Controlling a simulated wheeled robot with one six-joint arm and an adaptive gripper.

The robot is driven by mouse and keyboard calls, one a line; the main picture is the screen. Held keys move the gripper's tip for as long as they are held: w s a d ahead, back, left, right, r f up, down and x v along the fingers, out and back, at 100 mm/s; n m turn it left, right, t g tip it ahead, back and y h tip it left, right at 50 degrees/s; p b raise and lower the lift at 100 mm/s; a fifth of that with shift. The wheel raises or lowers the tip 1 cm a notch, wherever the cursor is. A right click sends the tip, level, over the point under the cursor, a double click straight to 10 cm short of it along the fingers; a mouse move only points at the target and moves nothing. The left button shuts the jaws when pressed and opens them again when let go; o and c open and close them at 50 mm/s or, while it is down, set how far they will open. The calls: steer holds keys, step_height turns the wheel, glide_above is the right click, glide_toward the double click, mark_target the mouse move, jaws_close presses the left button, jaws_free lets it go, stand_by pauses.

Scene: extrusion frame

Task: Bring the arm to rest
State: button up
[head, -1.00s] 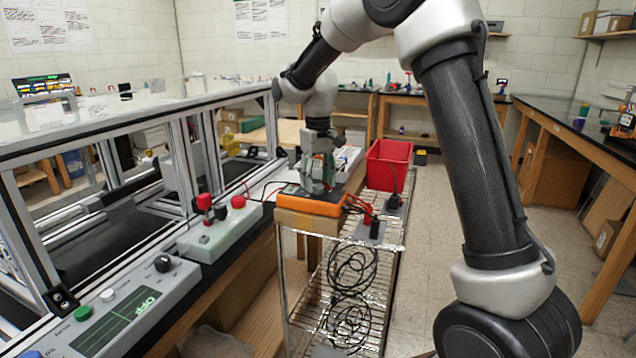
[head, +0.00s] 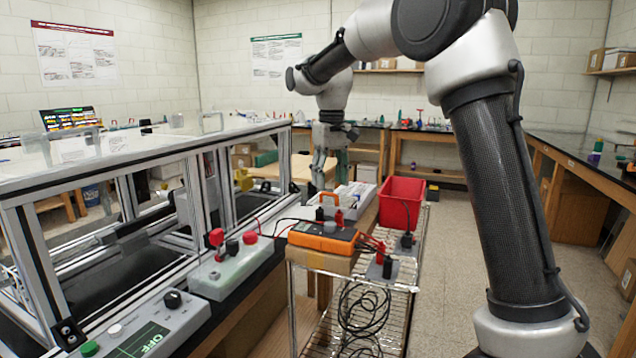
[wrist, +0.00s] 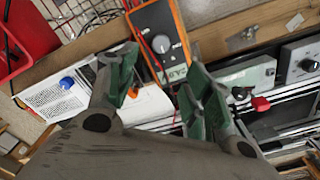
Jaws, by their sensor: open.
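My gripper (head: 321,181) hangs beyond the orange multimeter (head: 322,237), with its fingers pointing down. In the wrist view my gripper (wrist: 157,88) has its two green-padded fingers well apart, with nothing held between them. The multimeter (wrist: 160,38) shows in the wrist view past the fingertips, with its dial and display visible. It rests on a wooden block on the wire cart in the head view. My arm reaches up from the right, over and down to the gripper.
A red bin (head: 401,203) stands on the wire cart (head: 345,305) behind the multimeter, and black cables hang there. A control panel (head: 135,330) and a box with red and black plugs (head: 229,265) lie along the extrusion frame (head: 165,150). The floor on the right is clear.

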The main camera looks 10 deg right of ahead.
steer(key=s+d+m+t, duration=0.1)
steer(key=s+d, duration=0.4)
steer(key=s, duration=0.6)
steer(key=s+d+f+m+t, duration=0.1)
steer(key=s+d, duration=0.4)
steer(key=s, duration=0.7)
steer(key=s+d+f+m+t, duration=0.1)
steer(key=s+d, duration=0.4)
steer(key=s, duration=0.6)
steer(key=shift+s+t, duration=0.15)
steer(key=shift+t, duration=0.45)
